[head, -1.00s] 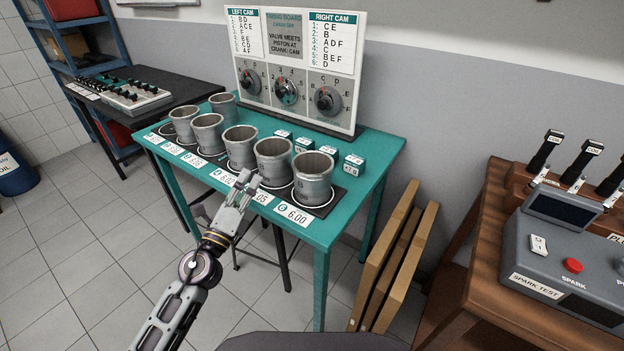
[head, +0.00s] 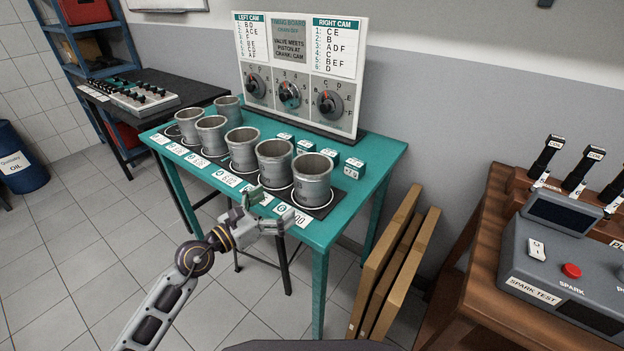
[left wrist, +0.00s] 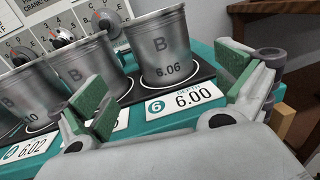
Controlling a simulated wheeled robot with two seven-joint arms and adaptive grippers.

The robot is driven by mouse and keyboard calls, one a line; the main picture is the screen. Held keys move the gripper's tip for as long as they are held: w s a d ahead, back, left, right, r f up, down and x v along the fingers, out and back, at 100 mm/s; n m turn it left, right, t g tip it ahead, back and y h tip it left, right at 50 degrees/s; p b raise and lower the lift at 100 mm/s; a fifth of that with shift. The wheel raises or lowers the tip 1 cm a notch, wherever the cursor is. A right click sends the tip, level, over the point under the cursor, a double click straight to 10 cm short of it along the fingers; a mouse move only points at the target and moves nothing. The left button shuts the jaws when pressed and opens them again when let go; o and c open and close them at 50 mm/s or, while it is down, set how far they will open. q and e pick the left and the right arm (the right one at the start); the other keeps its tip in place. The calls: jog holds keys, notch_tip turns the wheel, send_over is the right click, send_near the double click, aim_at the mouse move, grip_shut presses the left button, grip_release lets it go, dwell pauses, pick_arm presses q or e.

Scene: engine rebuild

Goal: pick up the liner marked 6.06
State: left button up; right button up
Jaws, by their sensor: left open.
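The liner marked 6.06 (left wrist: 165,55) is a grey metal cup, also marked B, standing upright behind a label reading 6.00 (left wrist: 187,98) in the left wrist view. In the head view it appears to be the nearest liner at the right end of the row (head: 312,180). My left gripper (head: 268,208) is open and empty at the table's front edge, just in front of that liner and apart from it. In the left wrist view its green-padded fingers (left wrist: 168,88) stand apart with the liner beyond them. My right gripper is not in view.
Several similar liners (head: 274,163) stand close along the left on the teal table (head: 385,165). Small teal blocks (head: 355,168) sit behind the row. The timing board (head: 300,65) stands at the back. Wooden frames (head: 400,275) lean at the table's right.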

aim_at(298, 189)
pick_arm(q)
jog(key=shift+x, duration=4)
jog(key=shift+w+d, duration=0.2)
jog(key=shift+w, duration=0.1)
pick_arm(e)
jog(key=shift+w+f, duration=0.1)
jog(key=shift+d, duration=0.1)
